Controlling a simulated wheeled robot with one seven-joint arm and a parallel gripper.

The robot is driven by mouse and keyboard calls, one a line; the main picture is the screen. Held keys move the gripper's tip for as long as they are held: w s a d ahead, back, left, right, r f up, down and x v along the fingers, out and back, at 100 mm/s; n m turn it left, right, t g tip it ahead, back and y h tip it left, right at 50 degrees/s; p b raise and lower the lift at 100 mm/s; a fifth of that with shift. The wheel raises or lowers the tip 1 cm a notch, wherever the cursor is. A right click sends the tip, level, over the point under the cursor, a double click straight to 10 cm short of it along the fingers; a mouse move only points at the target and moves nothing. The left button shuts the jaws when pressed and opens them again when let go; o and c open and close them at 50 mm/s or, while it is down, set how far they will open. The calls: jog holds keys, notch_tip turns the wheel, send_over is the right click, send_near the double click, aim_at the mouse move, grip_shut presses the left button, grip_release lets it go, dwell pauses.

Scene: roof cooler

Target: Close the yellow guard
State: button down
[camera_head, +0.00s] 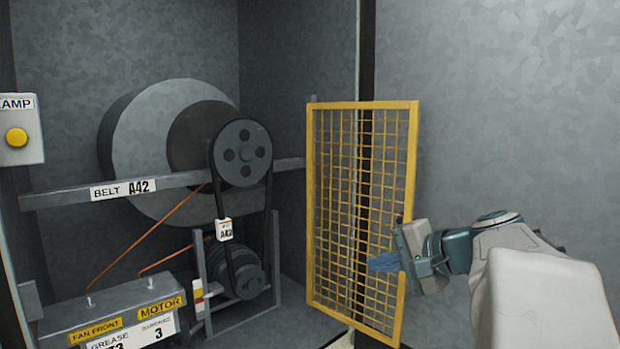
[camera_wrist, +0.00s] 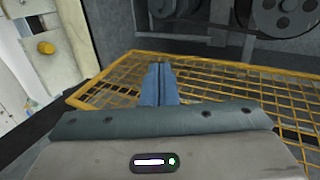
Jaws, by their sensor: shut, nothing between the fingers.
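The yellow guard (camera_head: 361,105) is a framed mesh panel in the right half of the head view. It stands swung open, to the right of the belt and pulleys, which are uncovered. My gripper (camera_head: 384,263) is at the lower right part of the guard, near its right-hand upright. Its blue fingers are together and hold nothing. In the wrist view the fingers (camera_wrist: 158,80) lie over the yellow mesh (camera_wrist: 205,75). I cannot tell whether they touch it.
The upper pulley (camera_head: 241,152), belt and lower motor (camera_head: 240,268) sit left of the guard. A crossbar (camera_head: 75,196) labelled BELT A42 runs before the large fan drum (camera_head: 140,135). A box labelled MOTOR (camera_head: 105,305) stands lower left. A lamp switch (camera_head: 17,138) is at the far left.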

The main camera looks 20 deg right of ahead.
jog(key=s+d+r+m+t+h, duration=0.1)
jog(key=s+d+r+m+t, duration=0.15)
jog(key=d+r, duration=0.45)
jog(key=s+d+r+m+t+h, duration=0.1)
jog(key=s+d+r+t, duration=0.1)
jog(key=d+r+t, duration=0.35)
jog(key=shift+g+h, duration=0.3)
jog(key=shift+g, duration=0.5)
jog(key=w+p, duration=0.1)
jog(key=w, duration=0.2)
jog(key=w+r+p, duration=0.1)
jog(key=w, duration=0.2)
jog(key=w+p, duration=0.1)
jog(key=w, duration=0.3)
jog(key=shift+d+r+p, duration=0.2)
jog(key=shift+r+p, duration=0.05)
jog(key=shift+p, duration=0.05)
jog(key=shift+a, duration=0.1)
